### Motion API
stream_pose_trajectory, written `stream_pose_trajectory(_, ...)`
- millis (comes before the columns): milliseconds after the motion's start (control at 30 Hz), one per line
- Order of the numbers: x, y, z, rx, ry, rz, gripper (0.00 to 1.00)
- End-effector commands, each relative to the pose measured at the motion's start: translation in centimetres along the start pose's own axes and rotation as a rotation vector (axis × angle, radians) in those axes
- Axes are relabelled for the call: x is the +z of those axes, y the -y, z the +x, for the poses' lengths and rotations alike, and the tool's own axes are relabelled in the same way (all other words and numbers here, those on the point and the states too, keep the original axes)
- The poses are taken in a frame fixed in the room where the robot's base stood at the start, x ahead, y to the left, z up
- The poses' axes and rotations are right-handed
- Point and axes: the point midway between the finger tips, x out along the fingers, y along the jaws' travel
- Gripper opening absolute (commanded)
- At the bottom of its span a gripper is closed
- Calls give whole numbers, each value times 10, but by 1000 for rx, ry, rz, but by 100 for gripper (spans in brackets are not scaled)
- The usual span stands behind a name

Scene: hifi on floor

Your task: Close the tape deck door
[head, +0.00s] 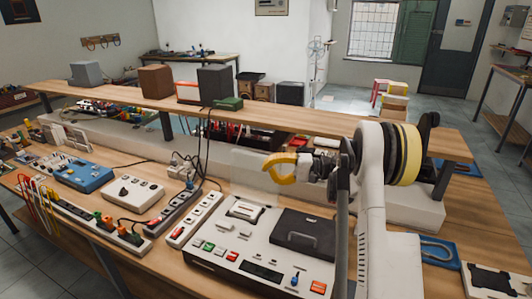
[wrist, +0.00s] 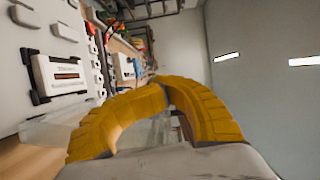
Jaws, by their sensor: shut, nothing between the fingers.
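The tape deck (head: 222,262) is a pale machine with coloured buttons on the workbench; its top also fills the left of the wrist view (wrist: 30,100). A cassette (head: 245,210) lies in its exposed well and shows in the wrist view (wrist: 62,75). A clear panel, seemingly the deck door (head: 245,168), stands raised behind the well; it also shows in the wrist view (wrist: 50,128). My gripper (head: 270,168), with yellow fingers, is shut and empty, above the deck beside the panel. In the wrist view the fingertips (wrist: 164,86) meet. I cannot tell whether a finger touches the panel.
A dark lid (head: 304,232) covers the deck's right part. A power strip (head: 195,218) lies left of the deck, with a blue instrument (head: 82,174) farther left. A raised wooden shelf (head: 285,114) runs behind, carrying several boxes. Open air lies above the deck's front.

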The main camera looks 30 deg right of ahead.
Motion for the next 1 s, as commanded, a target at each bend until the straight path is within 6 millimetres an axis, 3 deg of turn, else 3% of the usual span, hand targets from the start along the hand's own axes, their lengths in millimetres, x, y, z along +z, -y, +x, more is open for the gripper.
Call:
stream_pose_trajectory(33, -98, -1, -2, 3, -372, -16, 0)
stream_pose_trajectory(67, -98, -1, -2, 4, -372, -16, 0)
stream_pose_trajectory(433, -99, -2, -2, 6, -373, -16, 1)
stream_pose_trajectory(533, -99, -2, -2, 7, -373, -16, 30)
stream_pose_trajectory(733, -99, -2, -2, 7, -372, -17, 30)
stream_pose_trajectory(767, -5, 0, 6, 0, -7, -5, 30)
stream_pose_trajectory(1000, -2, -1, -4, -1, -8, -5, 30)
